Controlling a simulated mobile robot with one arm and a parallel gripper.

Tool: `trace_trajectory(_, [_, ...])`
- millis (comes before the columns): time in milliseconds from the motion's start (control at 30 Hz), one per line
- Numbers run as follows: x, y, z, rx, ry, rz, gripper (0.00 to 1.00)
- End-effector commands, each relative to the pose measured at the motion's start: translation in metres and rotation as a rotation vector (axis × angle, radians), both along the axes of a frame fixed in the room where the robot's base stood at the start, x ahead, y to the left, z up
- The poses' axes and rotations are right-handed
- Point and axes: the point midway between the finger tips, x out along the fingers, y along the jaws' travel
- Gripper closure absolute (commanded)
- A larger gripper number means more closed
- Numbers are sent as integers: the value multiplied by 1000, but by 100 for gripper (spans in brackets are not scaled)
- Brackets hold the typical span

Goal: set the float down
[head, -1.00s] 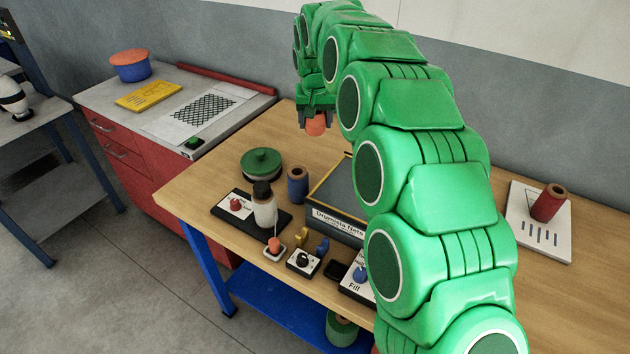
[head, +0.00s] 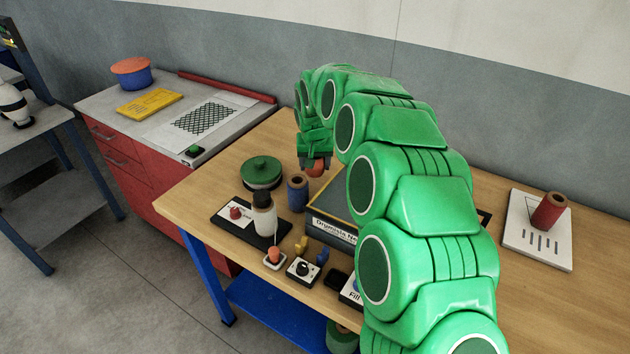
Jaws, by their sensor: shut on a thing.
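The float (head: 316,169) is a small orange-red ball in the head view. My gripper (head: 315,162) is shut on it, pointing down. The float is near the back left corner of the grey tray labelled "Drumisla Nets" (head: 334,229), just behind the blue spool. I cannot tell whether the float touches anything below it. My green arm hides much of the tray and the bench behind it.
On the wooden bench (head: 208,191) stand a green lidded pot (head: 262,173), a blue spool (head: 298,193) and a white bottle (head: 264,214). A red spool (head: 549,211) stands on a white card at right.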

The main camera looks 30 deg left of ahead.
Motion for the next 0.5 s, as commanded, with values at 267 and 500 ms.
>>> trace_trajectory(267, [0,0,-29,0,0,-1,72])
trace_trajectory(500, [0,0,-56,1,1,-2,72])
